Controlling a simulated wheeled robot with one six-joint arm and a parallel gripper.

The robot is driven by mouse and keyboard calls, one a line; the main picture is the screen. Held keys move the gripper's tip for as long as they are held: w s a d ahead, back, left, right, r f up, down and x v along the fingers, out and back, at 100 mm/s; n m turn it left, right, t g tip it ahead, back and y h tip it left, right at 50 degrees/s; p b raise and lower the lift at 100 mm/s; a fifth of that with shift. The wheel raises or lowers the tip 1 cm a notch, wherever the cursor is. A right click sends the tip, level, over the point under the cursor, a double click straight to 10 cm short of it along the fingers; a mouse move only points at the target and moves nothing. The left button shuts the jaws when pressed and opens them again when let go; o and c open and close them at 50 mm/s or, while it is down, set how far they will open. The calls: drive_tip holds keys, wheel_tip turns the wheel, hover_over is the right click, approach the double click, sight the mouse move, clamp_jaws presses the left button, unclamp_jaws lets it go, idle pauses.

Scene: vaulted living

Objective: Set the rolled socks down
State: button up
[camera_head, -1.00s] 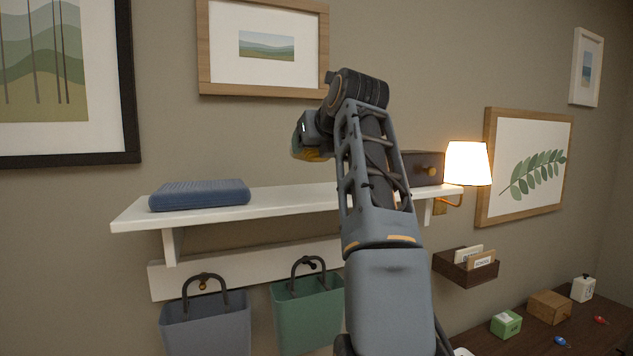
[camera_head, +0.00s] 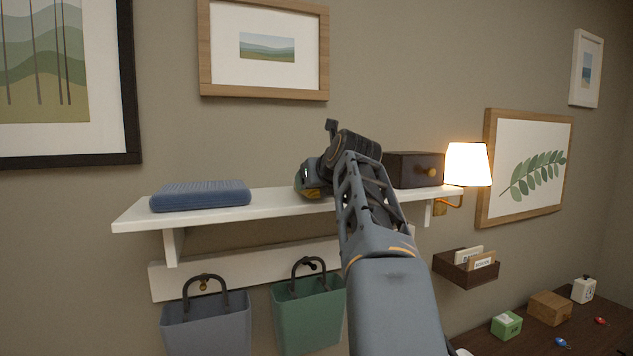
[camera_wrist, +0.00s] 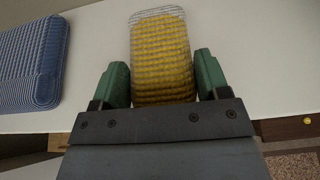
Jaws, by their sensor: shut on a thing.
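The rolled socks (camera_wrist: 161,55) are yellow and ribbed, with a pale grey end. In the wrist view they lie between the two green fingers of my gripper (camera_wrist: 163,80), which is shut on them. In the head view a yellow bit of the socks (camera_head: 312,193) shows at my gripper (camera_head: 308,182), low over the white shelf (camera_head: 275,202). I cannot tell whether the socks touch the shelf. My wrist and arm hide part of the shelf behind them.
A folded blue ribbed cloth (camera_head: 200,195) lies on the shelf's left part; it also shows in the wrist view (camera_wrist: 30,62). Grey (camera_head: 207,325) and green (camera_head: 308,315) bins hang below.

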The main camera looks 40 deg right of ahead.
idle(0.3)
drive_tip(key=shift+f, duration=0.2)
drive_tip(key=o, duration=1)
